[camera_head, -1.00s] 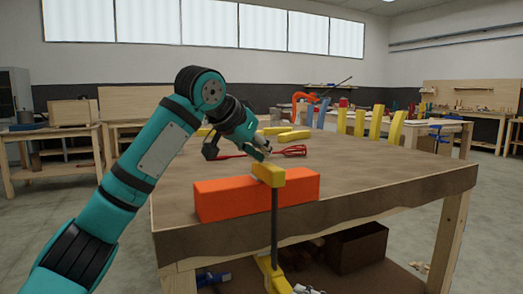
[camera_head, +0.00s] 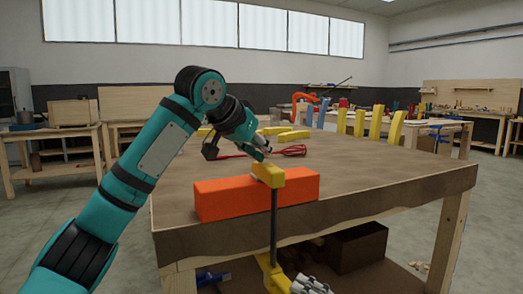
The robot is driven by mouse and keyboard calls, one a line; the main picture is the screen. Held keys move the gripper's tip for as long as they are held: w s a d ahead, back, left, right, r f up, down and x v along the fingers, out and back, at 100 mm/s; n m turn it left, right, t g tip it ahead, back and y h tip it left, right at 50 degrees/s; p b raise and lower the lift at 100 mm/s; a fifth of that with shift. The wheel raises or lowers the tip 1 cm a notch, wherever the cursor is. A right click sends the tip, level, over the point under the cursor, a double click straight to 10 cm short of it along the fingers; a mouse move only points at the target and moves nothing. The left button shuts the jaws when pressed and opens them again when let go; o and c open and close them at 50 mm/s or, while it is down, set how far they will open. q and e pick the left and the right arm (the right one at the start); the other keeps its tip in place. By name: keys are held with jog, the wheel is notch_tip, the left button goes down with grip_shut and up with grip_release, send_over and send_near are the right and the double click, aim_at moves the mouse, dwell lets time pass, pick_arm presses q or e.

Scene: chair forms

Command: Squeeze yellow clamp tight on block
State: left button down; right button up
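An orange block (camera_head: 225,199) lies along the near edge of the wooden table (camera_head: 400,190). The yellow clamp's upper jaw (camera_head: 268,174) rests on the block's top. Its dark bar (camera_head: 274,228) runs down past the table edge to a yellow lower part (camera_head: 271,275) below the tabletop. My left gripper (camera_head: 260,156) is at the far end of the upper jaw, small and partly hidden, so its grip is unclear. My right gripper (camera_head: 312,286) shows at the bottom edge, just right of the clamp's lower part. Its fingers are cut off, and contact is unclear.
Red-handled tools (camera_head: 288,151) and yellow pieces (camera_head: 293,135) lie farther back on the table. Several upright yellow clamps (camera_head: 375,122) stand along its far right side. A brown box (camera_head: 357,247) is under the table. The tabletop right of the block is clear.

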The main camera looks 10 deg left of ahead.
pick_arm(q)
jog(key=shift+f, duration=0.45)
pick_arm(e)
jog(key=shift+a+r, duration=0.15)
pick_arm(q)
jog(key=shift+d, duration=0.1)
pick_arm(e)
jog(key=shift+w+a, duration=0.2)
jog(key=shift+a, duration=0.3)
pick_arm(q)
jog(key=shift+d+r, duration=0.1)
pick_arm(e)
jog(key=shift+a, duration=0.2)
jog(key=shift+o, duration=0.3)
jog(key=shift+f, duration=0.2)
pick_arm(q)
jog(key=shift+s, duration=0.1)
pick_arm(e)
jog(key=c, duration=1.2)
jog(key=o, duration=1.1)
jog(key=shift+a, duration=0.1)
jog(key=shift+w+f, duration=0.1)
pick_arm(q)
jog(key=shift+a, duration=0.25)
pick_arm(e)
jog(key=shift+f, duration=0.2)
